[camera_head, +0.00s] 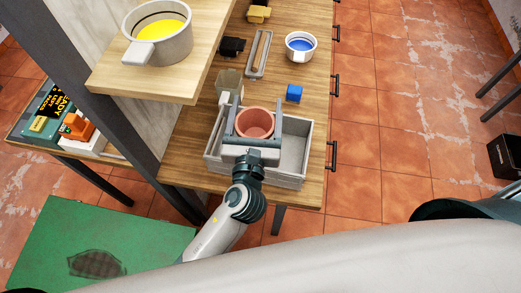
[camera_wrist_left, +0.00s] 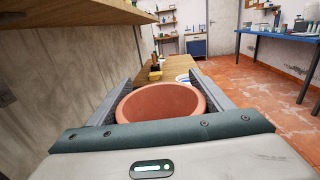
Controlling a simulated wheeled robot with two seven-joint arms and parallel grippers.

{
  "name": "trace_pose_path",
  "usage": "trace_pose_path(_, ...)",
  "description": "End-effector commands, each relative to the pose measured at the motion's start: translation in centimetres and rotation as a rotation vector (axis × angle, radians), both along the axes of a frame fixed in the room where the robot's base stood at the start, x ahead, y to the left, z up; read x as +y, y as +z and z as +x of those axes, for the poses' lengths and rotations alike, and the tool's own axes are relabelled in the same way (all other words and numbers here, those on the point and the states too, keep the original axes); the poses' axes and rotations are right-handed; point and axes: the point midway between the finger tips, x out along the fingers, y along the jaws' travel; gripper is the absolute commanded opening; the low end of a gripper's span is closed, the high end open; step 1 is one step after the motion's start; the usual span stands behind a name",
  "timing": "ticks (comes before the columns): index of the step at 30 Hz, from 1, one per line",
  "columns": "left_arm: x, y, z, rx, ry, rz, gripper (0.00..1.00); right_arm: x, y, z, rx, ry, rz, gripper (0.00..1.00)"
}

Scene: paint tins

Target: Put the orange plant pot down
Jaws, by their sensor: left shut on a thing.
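The orange plant pot (camera_head: 255,122) is an open terracotta-coloured pot, seen from above in the head view. My left gripper (camera_head: 253,112) has one finger on each side of it and is shut on it. The pot also shows in the left wrist view (camera_wrist_left: 161,102), between the two fingers of the left gripper (camera_wrist_left: 163,90). The pot is over a grey crate (camera_head: 292,152) at the near end of the wooden table. Its underside is hidden, so I cannot tell whether it touches the crate floor. My right gripper is not in view.
A wooden shelf (camera_head: 112,78) bearing a pot of yellow paint (camera_head: 160,52) overhangs the table's left side. A glass (camera_head: 229,83), a blue block (camera_head: 294,93), a white bowl with blue contents (camera_head: 300,46) and a black item (camera_head: 232,47) stand beyond the crate.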

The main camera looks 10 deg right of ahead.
Motion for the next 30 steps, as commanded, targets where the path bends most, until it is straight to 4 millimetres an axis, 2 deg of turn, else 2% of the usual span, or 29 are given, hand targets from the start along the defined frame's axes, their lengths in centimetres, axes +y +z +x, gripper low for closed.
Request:
trace_pose_path(8,0.8,-0.8,1.2,-0.001,0.002,0.003,0.52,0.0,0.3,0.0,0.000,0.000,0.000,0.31)
trace_pose_path(21,5.1,-5.5,7.7,0.000,0.003,0.003,0.52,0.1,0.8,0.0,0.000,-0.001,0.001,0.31)
trace_pose_path(25,6.0,-6.5,9.1,0.000,0.001,0.001,0.52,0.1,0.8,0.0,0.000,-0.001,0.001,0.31)
trace_pose_path(30,6.4,-7.0,9.8,-0.001,0.000,0.000,0.52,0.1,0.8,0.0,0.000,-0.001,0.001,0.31)
